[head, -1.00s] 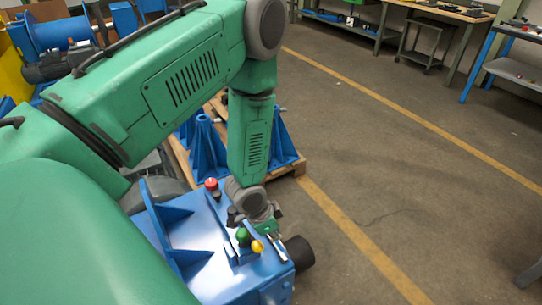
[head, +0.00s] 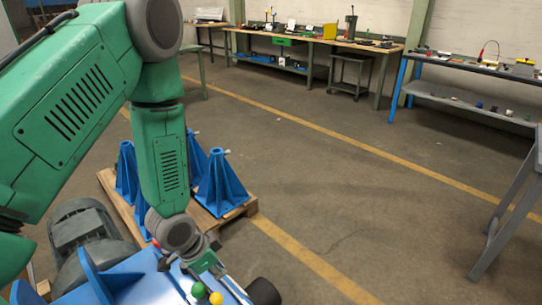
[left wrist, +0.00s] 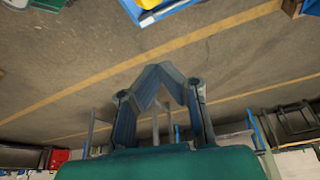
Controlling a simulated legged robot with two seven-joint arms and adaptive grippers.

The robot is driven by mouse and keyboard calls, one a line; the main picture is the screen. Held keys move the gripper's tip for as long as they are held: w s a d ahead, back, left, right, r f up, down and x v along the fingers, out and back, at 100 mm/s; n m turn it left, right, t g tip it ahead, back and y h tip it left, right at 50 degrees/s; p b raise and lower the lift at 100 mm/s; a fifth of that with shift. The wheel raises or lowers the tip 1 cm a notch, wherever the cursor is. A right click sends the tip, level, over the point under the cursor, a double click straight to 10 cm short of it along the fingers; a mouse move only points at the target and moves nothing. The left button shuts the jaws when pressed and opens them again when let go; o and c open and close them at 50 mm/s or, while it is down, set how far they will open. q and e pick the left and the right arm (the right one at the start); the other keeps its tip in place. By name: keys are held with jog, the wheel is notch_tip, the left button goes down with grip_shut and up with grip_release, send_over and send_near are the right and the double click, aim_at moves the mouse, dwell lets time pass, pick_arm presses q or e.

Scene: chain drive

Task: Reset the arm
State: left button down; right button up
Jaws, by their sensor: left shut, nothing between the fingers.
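My left arm comes in from the left in the head view, with its forearm hanging down. My left gripper (head: 207,262) hangs just above the blue machine housing (head: 130,285) at the bottom edge. A green knob (head: 198,290) and a yellow knob (head: 216,298) are just below it in the picture; whether it touches them I cannot tell. In the left wrist view the gripper (left wrist: 158,72) is shut, its two fingers meeting at the tips with nothing between them. My right gripper is not in view.
A wooden pallet (head: 238,212) carries several blue stands (head: 221,185) beyond the arm. A grey motor (head: 82,225) is at lower left. Workbenches (head: 310,42) line the far wall, and a grey trestle leg (head: 505,205) is at right. The floor between is clear, with yellow lines.

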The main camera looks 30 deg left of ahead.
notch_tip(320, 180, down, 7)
jog(key=b, duration=0.7)
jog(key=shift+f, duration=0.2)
pick_arm(q)
jog(key=s+d+f+n+g+y, duration=0.1)
jog(key=s+d+f+n, duration=0.1)
jog(key=s+f, duration=0.5)
jog(key=s+d+f+n+g+y, duration=0.1)
jog(key=s+d+f+n, duration=0.2)
jog(key=s+f, duration=0.3)
jog(key=s, duration=0.3)
jog(key=shift+f+g, duration=0.4)
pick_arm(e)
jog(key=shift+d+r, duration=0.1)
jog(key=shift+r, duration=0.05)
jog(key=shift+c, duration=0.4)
pick_arm(q)
jog(key=shift+s+a, duration=0.1)
jog(key=shift+a, duration=0.1)
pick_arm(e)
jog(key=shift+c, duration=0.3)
